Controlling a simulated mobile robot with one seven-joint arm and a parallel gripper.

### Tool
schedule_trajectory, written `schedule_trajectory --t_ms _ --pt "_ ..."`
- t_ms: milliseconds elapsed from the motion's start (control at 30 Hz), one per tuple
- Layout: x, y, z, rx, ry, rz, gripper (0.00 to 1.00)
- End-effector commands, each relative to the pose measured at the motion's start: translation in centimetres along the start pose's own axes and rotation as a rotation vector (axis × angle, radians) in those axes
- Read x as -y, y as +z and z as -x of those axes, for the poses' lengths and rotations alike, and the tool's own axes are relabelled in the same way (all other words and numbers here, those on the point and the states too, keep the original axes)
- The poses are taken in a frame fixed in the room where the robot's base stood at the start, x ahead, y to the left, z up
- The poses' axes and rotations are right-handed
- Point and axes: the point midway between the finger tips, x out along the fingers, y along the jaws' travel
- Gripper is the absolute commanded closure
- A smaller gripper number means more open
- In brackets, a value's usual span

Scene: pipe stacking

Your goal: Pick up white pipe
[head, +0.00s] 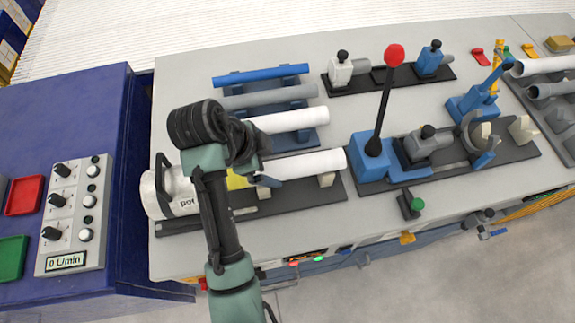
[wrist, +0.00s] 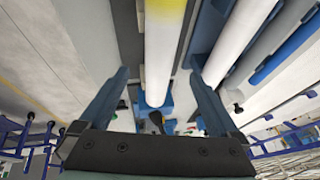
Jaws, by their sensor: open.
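One white pipe (head: 305,164) lies along the front black base, resting on small beige supports. A yellow section shows on it beside my gripper (head: 262,181). In the wrist view this pipe (wrist: 160,50) runs lengthwise between the two spread blue fingers of my gripper (wrist: 158,76), with a gap on both sides. The gripper is open and holds nothing. A second white pipe (head: 290,120) lies in the blue rack just behind and also shows to the right in the wrist view (wrist: 232,40). My arm hides part of the front pipe's left portion.
A grey pipe (head: 265,96) and a blue pipe (head: 260,75) lie farther back in the rack. A white cylindrical machine (head: 170,192) stands left. A blue fixture with a red-knobbed lever (head: 394,56) stands close to the front pipe's right end.

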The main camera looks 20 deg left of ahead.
Motion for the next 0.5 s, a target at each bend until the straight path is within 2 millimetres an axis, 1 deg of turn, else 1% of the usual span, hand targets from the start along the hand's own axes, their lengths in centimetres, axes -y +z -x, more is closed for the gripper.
schedule_trajectory --t_ms 33,100,267,333,500 --pt "0.0 -0.1 -0.8 0.000 0.003 -0.001 0.03" --pt "0.0 -0.1 -1.6 0.000 0.002 -0.002 0.03" --pt "0.0 -0.1 -2.6 0.000 0.000 -0.002 0.03" --pt "-0.1 -0.2 -3.3 0.000 0.002 -0.001 0.03" --pt "-0.2 -0.3 -6.0 -0.001 0.002 -0.001 0.03"
